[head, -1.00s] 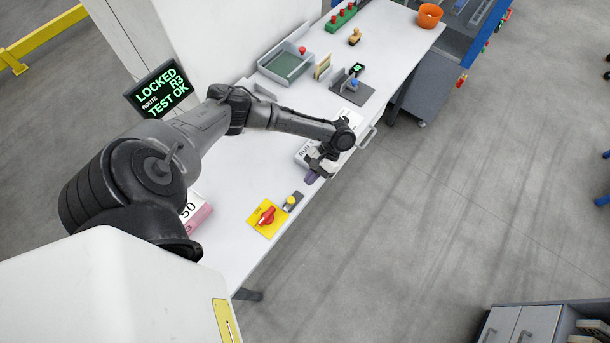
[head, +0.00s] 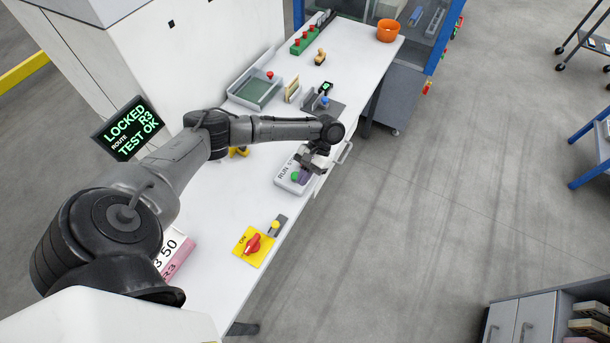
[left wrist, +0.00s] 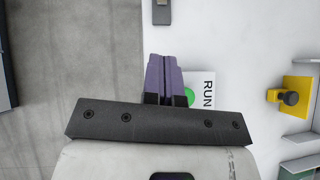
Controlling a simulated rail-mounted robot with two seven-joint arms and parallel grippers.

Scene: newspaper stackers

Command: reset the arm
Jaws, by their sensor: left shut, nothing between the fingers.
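My left arm reaches from the lower left across the white bench in the head view. My left gripper (head: 303,174) is over the RUN box (head: 290,184), near the bench's front edge, and part of that box and its green button are covered by it. In the left wrist view the purple fingers of my gripper (left wrist: 165,75) are together with nothing between them, and the RUN label (left wrist: 208,92) and green button (left wrist: 189,95) lie beside them. I cannot tell the exact height of the gripper above the box. My right gripper is not in view.
A lit sign (head: 130,128) stands at the left.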

